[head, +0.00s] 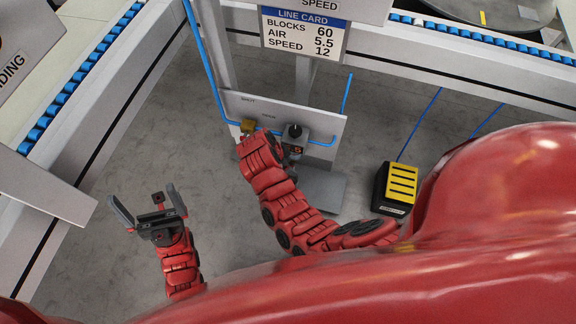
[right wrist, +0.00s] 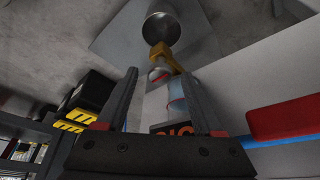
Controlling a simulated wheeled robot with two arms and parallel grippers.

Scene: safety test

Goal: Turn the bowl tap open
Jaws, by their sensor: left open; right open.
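The air unit hangs on a pale panel (head: 325,125), with a black knob (head: 295,130) and a red-lit display. In the right wrist view a brass tap-like piece (right wrist: 167,56) sits below a clear bluish bowl (right wrist: 177,98); I take it for the bowl tap. A silver rounded piece with a red band joins them. My right gripper (right wrist: 158,78) is open, its fingers on either side of the bowl's line, with nothing visibly gripped. In the head view its arm hides the bowl and tap. My left gripper (head: 143,203) is open and empty, left of the panel.
A red bar (right wrist: 285,118) lies right of my right fingers. A metal cup (right wrist: 162,27) is beyond the brass piece. A yellow-topped black box (head: 397,187) stands on the floor at right. Blue tubing (head: 198,50) runs to the panel. Floor around my left gripper is clear.

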